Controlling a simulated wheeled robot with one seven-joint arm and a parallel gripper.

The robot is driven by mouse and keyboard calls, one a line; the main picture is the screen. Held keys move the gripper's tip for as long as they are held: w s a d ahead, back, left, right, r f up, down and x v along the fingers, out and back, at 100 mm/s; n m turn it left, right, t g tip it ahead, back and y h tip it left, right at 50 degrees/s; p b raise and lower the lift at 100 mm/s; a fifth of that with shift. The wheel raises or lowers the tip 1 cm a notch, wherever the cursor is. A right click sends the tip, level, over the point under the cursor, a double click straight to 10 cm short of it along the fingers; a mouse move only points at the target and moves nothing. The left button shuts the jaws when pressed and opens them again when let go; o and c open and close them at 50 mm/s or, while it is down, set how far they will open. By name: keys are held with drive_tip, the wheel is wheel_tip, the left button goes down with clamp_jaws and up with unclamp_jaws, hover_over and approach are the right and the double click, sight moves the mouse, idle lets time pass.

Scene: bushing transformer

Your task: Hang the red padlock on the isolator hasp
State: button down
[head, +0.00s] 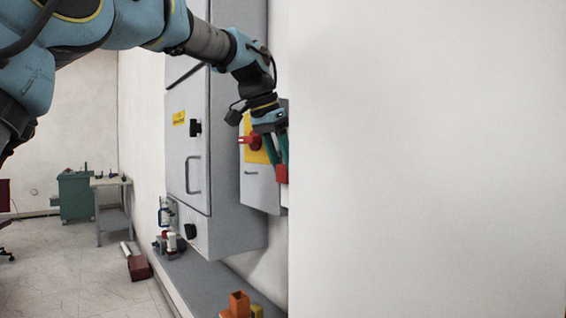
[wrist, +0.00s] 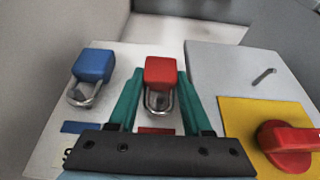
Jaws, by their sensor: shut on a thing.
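The red padlock (wrist: 160,71) sits between the two green fingers of my gripper (wrist: 157,84), which is shut on it. Its metal shackle points toward the wrist camera, in front of a pale board (wrist: 120,57) and above a red label. I cannot tell whether the shackle is still around a peg. In the head view the red padlock (head: 282,173) shows below my gripper (head: 277,160), at the wall corner. The isolator box (wrist: 223,66) is to the right, with a yellow plate (wrist: 238,115), a red handle (wrist: 288,146) and a small metal bar (wrist: 264,76), possibly the hasp.
A blue padlock (wrist: 92,66) is on the board to the left, close to the left finger. A tall grey cabinet (head: 187,150) stands left of the isolator. A white wall (head: 430,150) fills the head view's right. Orange blocks (head: 239,304) are on the ledge below.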

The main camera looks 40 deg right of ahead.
drive_tip(key=shift+f, duration=0.1)
drive_tip(key=c, duration=0.8)
unclamp_jaws()
drive_tip(key=shift+f, duration=0.1)
drive_tip(key=o, duration=0.5)
drive_tip(key=shift+c, duration=0.2)
drive_tip(key=shift+b, duration=0.5)
drive_tip(key=v, duration=1)
drive_tip(key=shift+w+a+r+b, duration=0.15)
drive_tip(key=shift+a+r+b, duration=0.05)
drive_tip(key=shift+r+b, duration=0.15)
